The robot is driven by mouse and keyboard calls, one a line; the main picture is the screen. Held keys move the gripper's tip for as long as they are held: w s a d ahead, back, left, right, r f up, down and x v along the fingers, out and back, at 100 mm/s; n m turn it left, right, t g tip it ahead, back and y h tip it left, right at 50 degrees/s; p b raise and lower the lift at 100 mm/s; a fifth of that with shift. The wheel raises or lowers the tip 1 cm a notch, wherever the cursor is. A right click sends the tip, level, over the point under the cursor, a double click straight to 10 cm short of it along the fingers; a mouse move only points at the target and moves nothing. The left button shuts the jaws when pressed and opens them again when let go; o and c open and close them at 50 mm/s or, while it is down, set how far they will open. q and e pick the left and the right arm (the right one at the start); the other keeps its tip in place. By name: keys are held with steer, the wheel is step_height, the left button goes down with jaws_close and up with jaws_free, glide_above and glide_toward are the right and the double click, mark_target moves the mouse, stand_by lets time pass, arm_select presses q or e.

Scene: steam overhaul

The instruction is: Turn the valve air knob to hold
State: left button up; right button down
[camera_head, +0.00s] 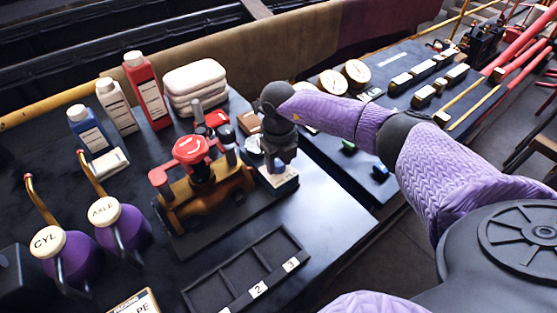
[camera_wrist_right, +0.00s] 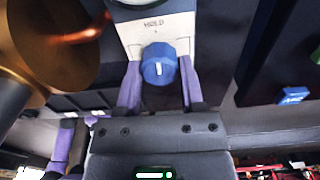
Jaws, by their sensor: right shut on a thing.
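The blue valve air knob (camera_wrist_right: 158,64) has a white pointer line on its face, standing roughly upright in the right wrist view. It sits on a pale plate (camera_wrist_right: 158,30) that reads HOLD above the knob. My right gripper (camera_wrist_right: 160,84) is shut on the knob, one purple finger on each side. In the head view my right gripper (camera_head: 278,164) reaches down over the pale base (camera_head: 283,184), beside the brass valve body with red fittings (camera_head: 203,195); there the knob is mostly hidden by the gripper. My left gripper is not in view.
Two purple oil cans (camera_head: 68,255), several bottles (camera_head: 147,90) and folded cloths (camera_head: 194,82) stand on the left of the dark table. A black divided tray (camera_head: 228,280) lies in front. A second table with gauges (camera_head: 357,73) and tools is to the right, past a gap.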

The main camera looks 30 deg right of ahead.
mark_target(279, 163)
steer(key=shift+n, duration=0.4)
stand_by(0.3)
steer(key=shift+c, duration=1)
jaws_free()
step_height(279, 163, up, 10)
steer(key=p, duration=0.1)
steer(key=shift+p, duration=0.4)
steer(key=shift+f, duration=0.1)
